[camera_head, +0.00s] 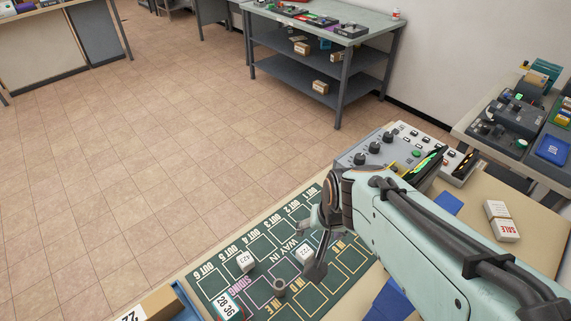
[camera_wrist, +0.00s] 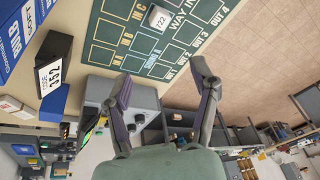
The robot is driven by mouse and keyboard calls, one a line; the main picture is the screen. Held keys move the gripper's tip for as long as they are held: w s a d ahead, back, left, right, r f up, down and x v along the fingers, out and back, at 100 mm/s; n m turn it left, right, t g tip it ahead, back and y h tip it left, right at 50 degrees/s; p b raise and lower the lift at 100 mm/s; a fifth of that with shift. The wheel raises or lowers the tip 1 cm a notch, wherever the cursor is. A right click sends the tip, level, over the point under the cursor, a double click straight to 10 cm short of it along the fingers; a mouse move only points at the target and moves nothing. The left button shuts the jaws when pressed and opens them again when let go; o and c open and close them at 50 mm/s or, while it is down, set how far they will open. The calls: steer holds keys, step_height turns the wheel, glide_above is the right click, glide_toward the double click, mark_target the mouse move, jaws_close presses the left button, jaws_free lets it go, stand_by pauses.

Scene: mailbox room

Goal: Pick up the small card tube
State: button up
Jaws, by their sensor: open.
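A small grey-brown cylinder (camera_head: 279,287), which looks like the card tube, stands on the dark green mat (camera_head: 338,291) near its front edge in the head view. I cannot make it out in the wrist view. My gripper (camera_head: 309,250) hangs over the mat, to the right of and beyond the cylinder, with its fingers apart. In the wrist view my gripper (camera_wrist: 163,80) shows both fingers spread with nothing between them.
White numbered blocks stand on the mat: one marked 722 (camera_head: 304,254), close to my fingers, and another (camera_head: 245,261) to its left. A knobbed control panel (camera_head: 375,151) sits behind the mat. A white box marked SALE (camera_head: 502,222) lies at right.

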steer(key=w+a+f+n+g, duration=0.1)
steer(key=a+f, duration=0.4)
steer(key=f, duration=0.3)
steer(key=n+g, duration=0.2)
glide_above(279, 284)
steer(key=shift+h, duration=0.4)
step_height(279, 284, down, 6)
steer(key=shift+f, duration=0.25)
step_height(279, 284, down, 6)
steer(key=shift+r, duration=0.1)
steer(key=c, duration=0.9)
